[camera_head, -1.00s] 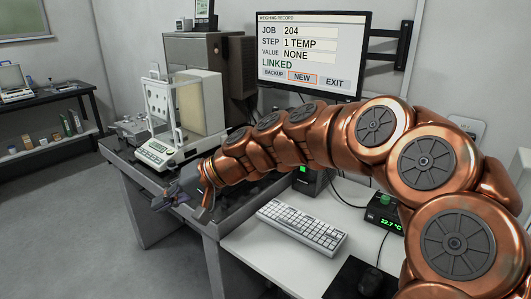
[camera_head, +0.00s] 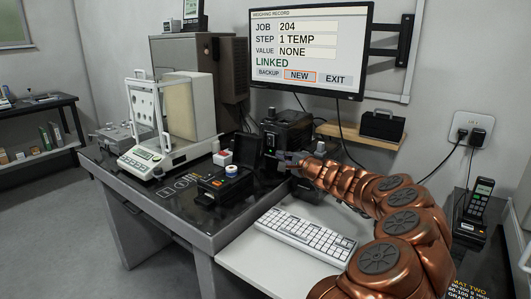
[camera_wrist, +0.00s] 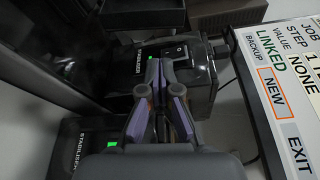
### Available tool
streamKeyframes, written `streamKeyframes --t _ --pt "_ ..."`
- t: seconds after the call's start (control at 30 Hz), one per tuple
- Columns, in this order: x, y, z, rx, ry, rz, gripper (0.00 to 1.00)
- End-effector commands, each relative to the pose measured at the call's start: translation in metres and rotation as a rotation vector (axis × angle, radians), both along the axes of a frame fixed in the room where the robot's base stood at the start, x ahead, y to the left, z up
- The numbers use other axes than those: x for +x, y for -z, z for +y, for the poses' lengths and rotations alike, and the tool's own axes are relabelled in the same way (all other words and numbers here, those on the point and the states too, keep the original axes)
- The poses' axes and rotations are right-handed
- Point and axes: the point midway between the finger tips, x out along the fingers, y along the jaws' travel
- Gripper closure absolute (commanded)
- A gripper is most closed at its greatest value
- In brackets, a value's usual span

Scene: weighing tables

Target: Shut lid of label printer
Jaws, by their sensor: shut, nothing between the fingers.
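My gripper (camera_head: 284,158) is shut and empty, in front of a black boxy machine (camera_head: 288,128) at the back of the dark table. In the wrist view the gripper's tips (camera_wrist: 163,68) point at a black unit (camera_wrist: 200,78) with a rocker switch, a side knob and STABILIZER lettering. I cannot tell whether the tips touch it.
A balance (camera_head: 145,157) with a clear draft shield stands at left. A white keyboard (camera_head: 305,232) lies in front, below the monitor (camera_head: 310,50). A handset (camera_head: 479,200) stands at right.

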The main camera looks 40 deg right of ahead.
Motion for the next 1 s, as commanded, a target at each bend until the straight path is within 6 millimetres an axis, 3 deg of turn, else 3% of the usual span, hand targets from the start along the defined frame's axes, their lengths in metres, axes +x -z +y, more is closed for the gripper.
streamKeyframes --t 0.17,0.7,1.0 --pt "0.008 0.004 -0.004 0.003 0.008 0.004 1.0" --pt "0.068 0.008 0.0 0.002 0.001 0.004 1.0" --pt "0.092 0.009 -0.001 0.002 0.005 0.003 1.0"
